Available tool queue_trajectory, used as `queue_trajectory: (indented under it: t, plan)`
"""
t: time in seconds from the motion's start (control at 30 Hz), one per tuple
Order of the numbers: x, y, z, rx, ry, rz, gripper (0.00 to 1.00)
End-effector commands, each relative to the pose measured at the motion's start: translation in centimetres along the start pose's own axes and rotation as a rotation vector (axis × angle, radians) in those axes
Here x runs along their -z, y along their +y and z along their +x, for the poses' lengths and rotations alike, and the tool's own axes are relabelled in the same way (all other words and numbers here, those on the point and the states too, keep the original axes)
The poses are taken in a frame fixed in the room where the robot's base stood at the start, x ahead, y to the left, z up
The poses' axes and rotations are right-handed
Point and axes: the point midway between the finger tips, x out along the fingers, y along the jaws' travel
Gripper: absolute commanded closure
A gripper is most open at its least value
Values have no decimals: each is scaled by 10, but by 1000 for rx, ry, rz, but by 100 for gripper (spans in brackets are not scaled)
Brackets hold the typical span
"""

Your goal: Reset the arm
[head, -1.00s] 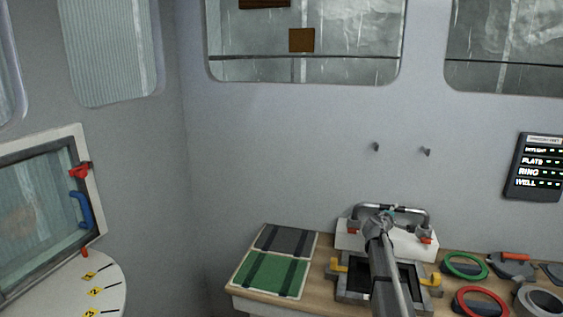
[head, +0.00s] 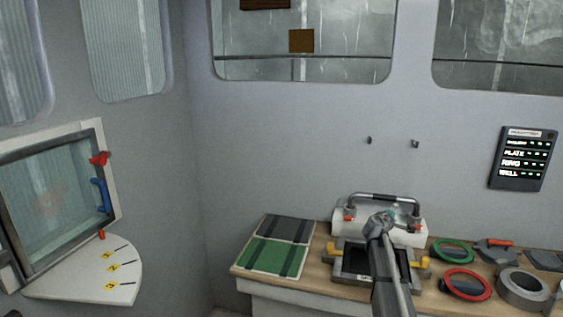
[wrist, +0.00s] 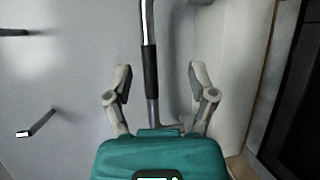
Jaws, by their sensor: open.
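My gripper (wrist: 160,80) is open, its two grey fingers spread apart in the wrist view. A metal handle bar with a black grip (wrist: 150,75) runs between the fingers in that picture. I cannot tell how far beyond them it is, and nothing is clamped. In the head view my arm reaches up from the bottom edge. Its end is in front of a white case (head: 408,233) with a curved grey handle (head: 385,197) on the bench, and the arm hides part of the case.
The wooden bench (head: 322,262) holds green and dark mats (head: 275,258), a dark tray with yellow clips (head: 423,262), a green ring (head: 453,251), a red ring (head: 466,285) and a grey ring (head: 522,290). Two pegs (head: 415,144) and a display (head: 522,158) are on the wall. A hatch (head: 55,200) is left.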

Motion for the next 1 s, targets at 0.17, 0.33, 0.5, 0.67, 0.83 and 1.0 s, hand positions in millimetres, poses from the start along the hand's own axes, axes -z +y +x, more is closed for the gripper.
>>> queue_trajectory:
  t: [0.17, 0.33, 0.5, 0.67, 0.83, 1.0]
  plan:
    - [-1, -1, -3, 5, -2, 8, 27]
    - [-6, -8, -17, 44, -22, 61, 27]
    - [-13, -17, -33, 95, -49, 124, 27]
    - [-20, -29, -56, 163, -81, 203, 27]
    - [-29, -49, -92, 271, -130, 314, 27]
    - [-41, -82, -154, 454, -208, 466, 27]
